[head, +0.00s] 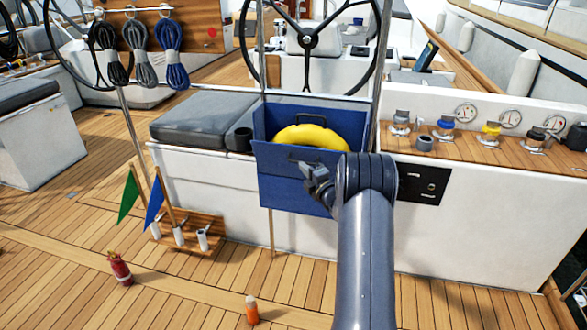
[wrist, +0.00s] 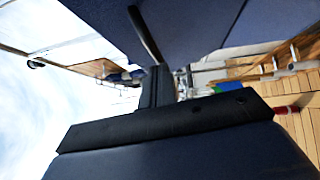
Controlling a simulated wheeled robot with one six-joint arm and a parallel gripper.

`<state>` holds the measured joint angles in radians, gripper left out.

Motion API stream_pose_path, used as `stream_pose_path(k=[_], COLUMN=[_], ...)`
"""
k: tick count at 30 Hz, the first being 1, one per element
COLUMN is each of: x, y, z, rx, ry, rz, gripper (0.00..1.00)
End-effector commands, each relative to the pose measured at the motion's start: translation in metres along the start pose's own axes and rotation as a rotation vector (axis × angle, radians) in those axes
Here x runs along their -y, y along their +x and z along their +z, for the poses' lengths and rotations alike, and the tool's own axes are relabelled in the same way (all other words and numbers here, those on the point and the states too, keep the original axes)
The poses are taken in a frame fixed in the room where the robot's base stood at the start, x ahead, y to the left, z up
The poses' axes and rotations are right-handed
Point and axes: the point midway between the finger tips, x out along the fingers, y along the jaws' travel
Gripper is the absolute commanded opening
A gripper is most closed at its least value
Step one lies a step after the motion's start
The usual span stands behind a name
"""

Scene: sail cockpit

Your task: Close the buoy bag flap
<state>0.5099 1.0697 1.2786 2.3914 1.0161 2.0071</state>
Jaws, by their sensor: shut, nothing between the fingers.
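The blue buoy bag (head: 263,122) is fixed on the white cockpit front, with a yellow horseshoe buoy (head: 312,137) inside it. Its top is open. The blue flap (head: 283,186) hangs down over the front, with a dark handle near its upper part, partly hidden by my gripper. My gripper (head: 309,170) is shut and empty in front of the flap. In the wrist view, my shut fingers (wrist: 158,76) point at the blue flap (wrist: 215,22), close to its black handle loop (wrist: 146,36). I cannot tell whether they touch it.
A grey cushion (head: 205,118) lies left of the bag. A winch-and-gauge shelf (head: 470,147) is at the right. A wooden flag rack (head: 190,235) stands on the deck, with a red flare (head: 120,268) and an orange bottle (head: 252,310) nearby. The deck between is mostly clear.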

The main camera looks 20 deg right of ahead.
Motion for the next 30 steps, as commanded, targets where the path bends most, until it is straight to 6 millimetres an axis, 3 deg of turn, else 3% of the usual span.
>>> stream_pose_path(k=[1, 7, 30], x=[-0.013, -0.021, -0.028], y=[0.004, 0.015, 0.030], z=[0.006, 0.018, 0.032], rx=[0.001, 0.000, 0.000], ry=[0.022, 0.113, 0.144], rz=[-0.025, -0.118, -0.146], gripper=[0.00, 0.00, 0.00])
